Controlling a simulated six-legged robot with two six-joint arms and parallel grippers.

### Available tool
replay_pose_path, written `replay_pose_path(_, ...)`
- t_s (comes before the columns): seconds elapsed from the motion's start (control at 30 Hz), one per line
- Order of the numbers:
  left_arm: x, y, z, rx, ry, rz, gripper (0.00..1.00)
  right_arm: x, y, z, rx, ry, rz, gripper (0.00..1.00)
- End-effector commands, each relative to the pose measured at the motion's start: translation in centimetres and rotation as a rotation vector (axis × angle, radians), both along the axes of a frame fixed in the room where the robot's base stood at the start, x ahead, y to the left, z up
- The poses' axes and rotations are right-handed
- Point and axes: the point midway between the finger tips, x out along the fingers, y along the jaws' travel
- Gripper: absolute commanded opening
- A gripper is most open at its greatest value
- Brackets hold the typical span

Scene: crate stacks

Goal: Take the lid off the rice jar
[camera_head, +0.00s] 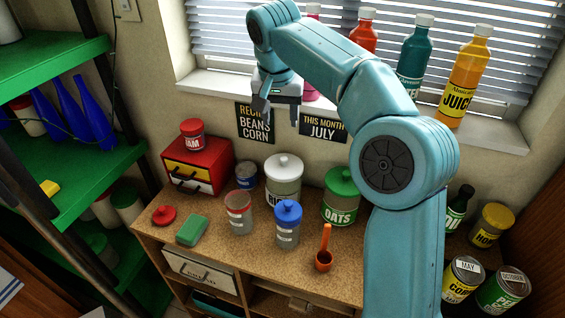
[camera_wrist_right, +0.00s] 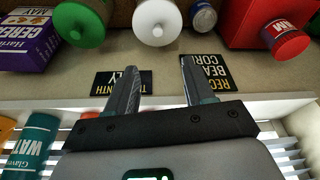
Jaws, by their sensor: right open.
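A jar with a white knobbed lid (camera_head: 283,166) stands at the back of the wooden cabinet top, its lid on. Its label is mostly covered by the blue-lidded jar, so I cannot read it in full; it may be the rice jar. The white lid also shows in the right wrist view (camera_wrist_right: 157,20), at the top, ahead of the fingers. My right gripper (camera_head: 278,112) is open and empty, above and behind the white-lidded jar, in front of the wall signs. Its two fingers (camera_wrist_right: 158,78) touch nothing. My left gripper is not in view.
A green-lidded oats jar (camera_head: 341,182) stands right of the white-lidded jar, a blue-lidded jar (camera_head: 287,212) in front, and a red-rimmed jar (camera_head: 238,212) front left. A red drawer box (camera_head: 205,163) carries a jam jar (camera_head: 192,134). Bottles line the windowsill (camera_head: 225,87).

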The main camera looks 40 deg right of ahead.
Motion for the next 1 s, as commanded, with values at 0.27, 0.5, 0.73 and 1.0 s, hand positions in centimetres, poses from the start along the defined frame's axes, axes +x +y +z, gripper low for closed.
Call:
replay_pose_path(0.27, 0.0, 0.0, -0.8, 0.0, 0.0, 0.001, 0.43, 0.6, -1.0, -6.3, 0.001, 0.005, -0.001, 0.53)
replay_pose_path(0.5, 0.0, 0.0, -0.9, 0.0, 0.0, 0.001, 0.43, 1.3, -1.6, -9.6, 0.001, 0.001, 0.001, 0.53)
replay_pose_path(0.73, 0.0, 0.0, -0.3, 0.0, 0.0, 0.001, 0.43, 1.8, -2.4, -11.9, 0.002, 0.005, -0.001, 0.53)
replay_pose_path(1.0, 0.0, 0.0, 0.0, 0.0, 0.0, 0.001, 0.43, 2.5, -3.2, -14.9, 0.002, 0.001, 0.0, 0.53)
